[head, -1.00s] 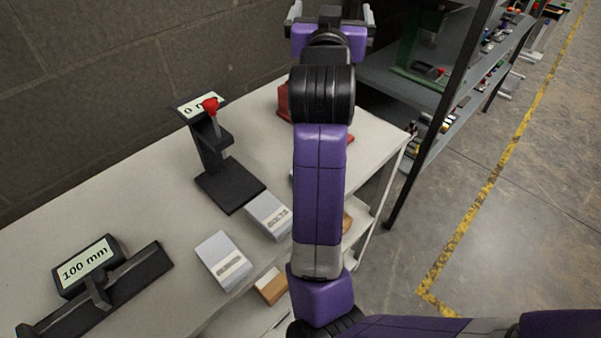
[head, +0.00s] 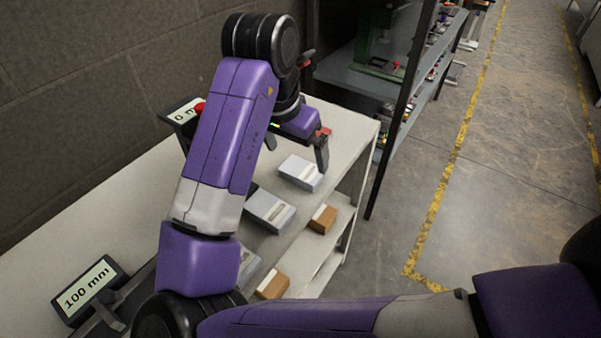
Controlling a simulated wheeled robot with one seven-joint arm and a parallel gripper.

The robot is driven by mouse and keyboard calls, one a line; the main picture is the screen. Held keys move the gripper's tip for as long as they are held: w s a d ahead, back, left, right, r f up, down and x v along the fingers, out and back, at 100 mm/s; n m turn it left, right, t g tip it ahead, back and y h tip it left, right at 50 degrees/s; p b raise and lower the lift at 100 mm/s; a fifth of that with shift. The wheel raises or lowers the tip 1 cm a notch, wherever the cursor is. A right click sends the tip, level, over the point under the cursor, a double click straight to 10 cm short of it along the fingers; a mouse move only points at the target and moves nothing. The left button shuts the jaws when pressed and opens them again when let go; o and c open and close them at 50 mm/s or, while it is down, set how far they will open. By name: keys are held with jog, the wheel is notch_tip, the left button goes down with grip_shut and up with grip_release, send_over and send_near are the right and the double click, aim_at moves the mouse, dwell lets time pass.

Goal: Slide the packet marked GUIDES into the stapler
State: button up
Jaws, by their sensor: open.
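My gripper (head: 296,156) is open and points down over the far part of the bench, its fingers apart. One pale packet (head: 302,172) lies flat just below and in front of it, close to the right finger. A second packet (head: 270,210) lies nearer me. A third (head: 248,266) is partly behind my arm. The labels are too small to read now, so I cannot tell which is marked GUIDES. The stapler is not clearly visible; a small red part (head: 323,131) shows beside my gripper, and I cannot tell what it belongs to.
A black device with a display (head: 183,112) and red knob is half behind my arm. A 100 mm display unit (head: 88,291) stands at the front left. Brown blocks (head: 323,219) sit on the lower shelf. A dark rack post (head: 400,110) rises right of the bench.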

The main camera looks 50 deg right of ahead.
aim_at(302, 169)
jog(key=x, duration=0.7)
jog(key=shift+d+r, duration=0.1)
jog(key=shift+d, duration=0.05)
jog(key=c, duration=1.2)
jog(key=shift+r, duration=0.1)
